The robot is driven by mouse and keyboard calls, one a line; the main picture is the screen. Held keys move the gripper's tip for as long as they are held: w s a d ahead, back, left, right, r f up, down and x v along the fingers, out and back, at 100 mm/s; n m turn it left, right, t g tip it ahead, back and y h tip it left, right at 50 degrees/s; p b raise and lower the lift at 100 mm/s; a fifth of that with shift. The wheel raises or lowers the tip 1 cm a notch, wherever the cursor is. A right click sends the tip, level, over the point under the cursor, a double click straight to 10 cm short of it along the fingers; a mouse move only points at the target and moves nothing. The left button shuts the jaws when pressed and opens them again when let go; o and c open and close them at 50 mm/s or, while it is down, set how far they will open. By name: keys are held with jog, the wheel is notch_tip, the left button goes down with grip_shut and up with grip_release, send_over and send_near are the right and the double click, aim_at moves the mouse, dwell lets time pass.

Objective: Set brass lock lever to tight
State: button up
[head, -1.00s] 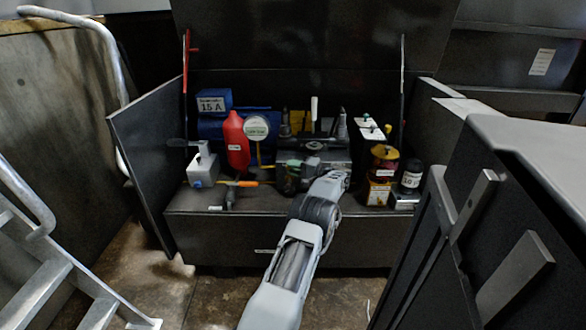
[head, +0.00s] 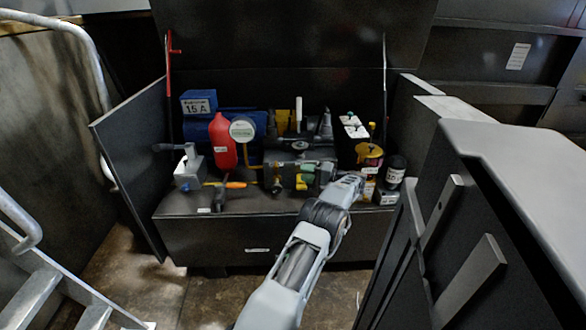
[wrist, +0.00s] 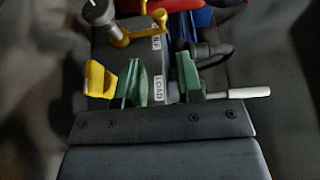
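A brass lever (wrist: 138,31) shows at the top of the wrist view, with a round hub on the left and a knob at its right end. It sits on a grey body with white labels, one beside the lever (wrist: 157,43) and one lower down (wrist: 175,87); I cannot read them surely. My gripper (wrist: 164,80) has green-padded fingers apart with nothing clearly held between them. The lever is beyond the fingertips, apart from them. In the head view my gripper (head: 306,175) is over the front of the cluttered chest; the lever is not clear there.
The chest (head: 260,235) holds a red bottle (head: 222,142), a blue box (head: 198,103), a grey switch box (head: 188,172) and an orange-handled screwdriver (head: 235,184). Jars stand at right, including a black one (head: 396,170). A dark panel (head: 440,240) stands close right; metal steps (head: 40,270) are at left.

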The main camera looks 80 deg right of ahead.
jog(key=shift+s+a, duration=0.15)
jog(key=shift+s, duration=0.75)
jog(key=shift+s+a, duration=0.1)
jog(key=shift+s, duration=0.75)
